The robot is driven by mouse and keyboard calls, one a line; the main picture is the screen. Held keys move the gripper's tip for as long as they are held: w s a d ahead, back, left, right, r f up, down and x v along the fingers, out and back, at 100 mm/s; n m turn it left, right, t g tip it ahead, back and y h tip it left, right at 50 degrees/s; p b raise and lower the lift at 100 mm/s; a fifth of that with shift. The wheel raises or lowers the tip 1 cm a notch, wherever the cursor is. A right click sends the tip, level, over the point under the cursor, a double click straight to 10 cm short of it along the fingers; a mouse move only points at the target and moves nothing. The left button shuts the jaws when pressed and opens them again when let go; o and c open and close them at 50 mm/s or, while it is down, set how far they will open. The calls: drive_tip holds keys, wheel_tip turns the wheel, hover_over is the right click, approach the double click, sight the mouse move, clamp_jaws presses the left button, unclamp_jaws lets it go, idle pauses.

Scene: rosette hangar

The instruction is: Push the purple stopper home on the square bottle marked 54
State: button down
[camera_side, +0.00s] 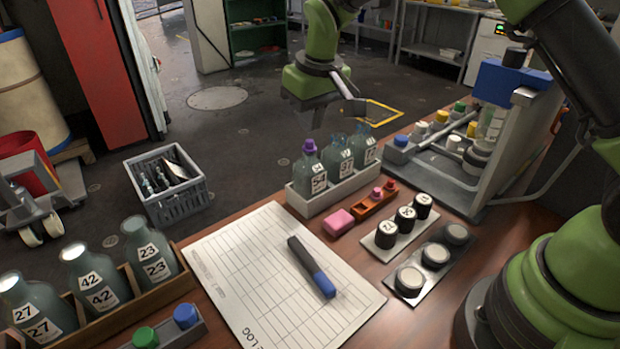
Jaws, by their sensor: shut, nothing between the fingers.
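The purple stopper (309,146) sits upright in the neck of the leftmost square bottle (308,173). I cannot tell how deep it sits. This bottle stands with two other glass bottles (338,157) (363,147) in a white tray (335,193); no stopper shows on those two. The labels on all three are too small to read surely.
A log sheet (240,262) with a marker (312,268) lies in front.

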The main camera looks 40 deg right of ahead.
sight(310, 140)
drive_tip(key=shift+f, duration=0.1)
idle(0.3)
drive_tip(key=shift+f, duration=1.4)
drive_tip(key=shift+r, duration=0.1)
drive_tip(key=shift+r, duration=3.55)
